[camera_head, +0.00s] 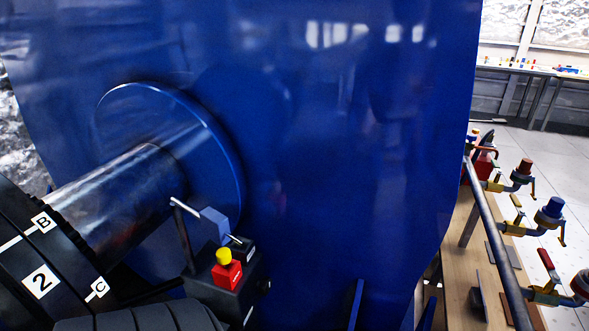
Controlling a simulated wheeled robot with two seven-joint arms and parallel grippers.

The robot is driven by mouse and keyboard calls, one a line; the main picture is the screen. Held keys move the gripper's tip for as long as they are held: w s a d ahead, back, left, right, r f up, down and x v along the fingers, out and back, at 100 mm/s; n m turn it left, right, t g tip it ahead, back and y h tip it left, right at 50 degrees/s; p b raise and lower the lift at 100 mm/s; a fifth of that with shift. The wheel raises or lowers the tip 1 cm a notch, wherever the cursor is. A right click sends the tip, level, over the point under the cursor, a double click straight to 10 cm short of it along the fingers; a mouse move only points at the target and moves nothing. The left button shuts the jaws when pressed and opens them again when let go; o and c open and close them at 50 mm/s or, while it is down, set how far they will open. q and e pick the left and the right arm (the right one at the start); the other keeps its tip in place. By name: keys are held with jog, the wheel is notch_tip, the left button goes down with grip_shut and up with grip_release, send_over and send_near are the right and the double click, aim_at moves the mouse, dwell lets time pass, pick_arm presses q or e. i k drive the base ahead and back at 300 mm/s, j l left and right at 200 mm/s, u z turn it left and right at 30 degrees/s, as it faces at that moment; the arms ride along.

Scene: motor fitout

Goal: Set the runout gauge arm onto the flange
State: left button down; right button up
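The flange (68,262) is a large dark disc at the lower left, with white labels B, 2 and C and white line marks. It sits on the end of a shiny steel shaft (125,195). The runout gauge stands right of it: a black base (215,294), an upright post (184,240) and a thin pale arm (185,208) with a grey-blue block (214,223). The arm's upper left end appears apart from the flange. A red box with a yellow knob (224,257) sits at the base. Neither gripper is in view.
A huge blue motor housing (340,150) fills the middle. A dark ribbed part (140,318) covers the bottom left edge. Pale floor (565,150) is open at far right.

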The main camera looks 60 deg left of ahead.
aim_at(215, 226)
jog(key=z, duration=0.45)
jog(key=j+z, duration=0.15)
jog(key=z, duration=0.75)
jog(key=j+z, duration=0.15)
jog(key=z, duration=0.3)
jog(key=k+j+z, duration=0.15)
jog(key=j+u, duration=0.2)
jog(key=u, duration=1.25)
